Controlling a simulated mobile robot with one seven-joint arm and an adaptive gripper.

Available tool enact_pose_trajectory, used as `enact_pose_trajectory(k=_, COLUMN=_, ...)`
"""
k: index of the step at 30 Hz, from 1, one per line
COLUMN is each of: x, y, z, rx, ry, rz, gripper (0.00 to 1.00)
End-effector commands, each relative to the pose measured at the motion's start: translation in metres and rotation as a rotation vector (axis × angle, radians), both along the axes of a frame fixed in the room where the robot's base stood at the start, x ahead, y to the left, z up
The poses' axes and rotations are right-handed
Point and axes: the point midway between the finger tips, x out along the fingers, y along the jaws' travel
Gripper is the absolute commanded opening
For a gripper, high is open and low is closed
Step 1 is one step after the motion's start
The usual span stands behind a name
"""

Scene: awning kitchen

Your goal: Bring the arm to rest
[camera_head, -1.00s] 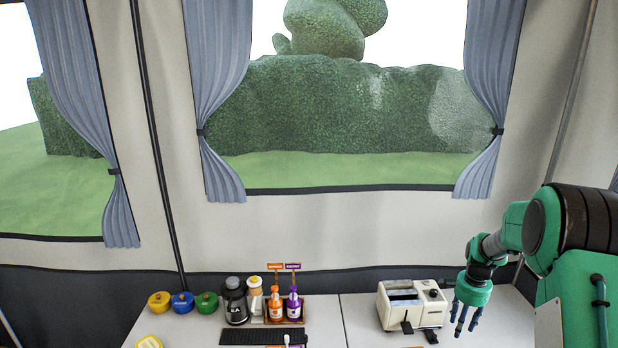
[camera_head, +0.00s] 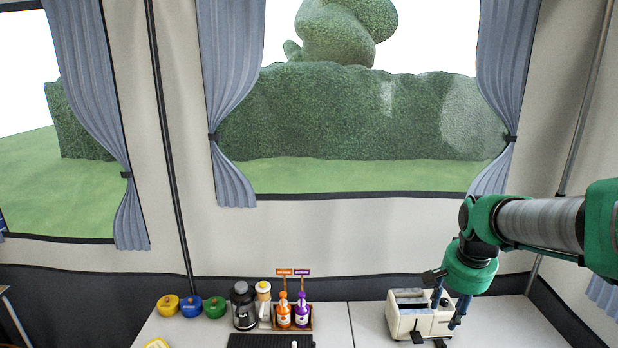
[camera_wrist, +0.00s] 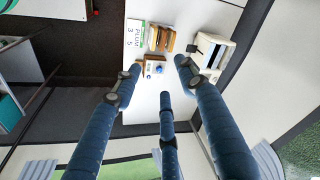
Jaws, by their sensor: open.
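My gripper (camera_head: 448,307) has blue fingers on a green hand at the right of the head view. Its fingers are spread, with nothing between them. It hangs in front of the right part of the cream toaster (camera_head: 405,322) and hides some of it; I cannot tell the gap between them. In the wrist view, my gripper (camera_wrist: 155,80) shows its long blue fingers apart over the white counter (camera_wrist: 142,104). My arm reaches in from the right edge of the head view.
Orange and purple bottles (camera_head: 293,316) stand in a rack at the counter's back. A dark-lidded jar (camera_head: 243,308) and yellow, blue and green lidded pots (camera_head: 191,307) are left of it. A black mat (camera_head: 270,341) lies in front. Counter between rack and toaster is clear.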

Motion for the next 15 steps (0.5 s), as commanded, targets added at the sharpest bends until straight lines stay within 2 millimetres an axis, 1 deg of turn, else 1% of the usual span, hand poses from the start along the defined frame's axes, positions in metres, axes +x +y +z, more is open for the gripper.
enact_pose_trajectory(k=1, x=-0.012, y=0.010, z=0.010, rx=-0.008, ry=-0.014, rz=0.031, gripper=0.42)
enact_pose_trajectory(k=6, x=-0.051, y=0.037, z=0.033, rx=-0.036, ry=-0.053, rz=0.139, gripper=0.42)
enact_pose_trajectory(k=10, x=-0.083, y=0.056, z=0.045, rx=-0.058, ry=-0.080, rz=0.219, gripper=0.42)
enact_pose_trajectory(k=15, x=-0.126, y=0.078, z=0.056, rx=-0.088, ry=-0.117, rz=0.325, gripper=0.42)
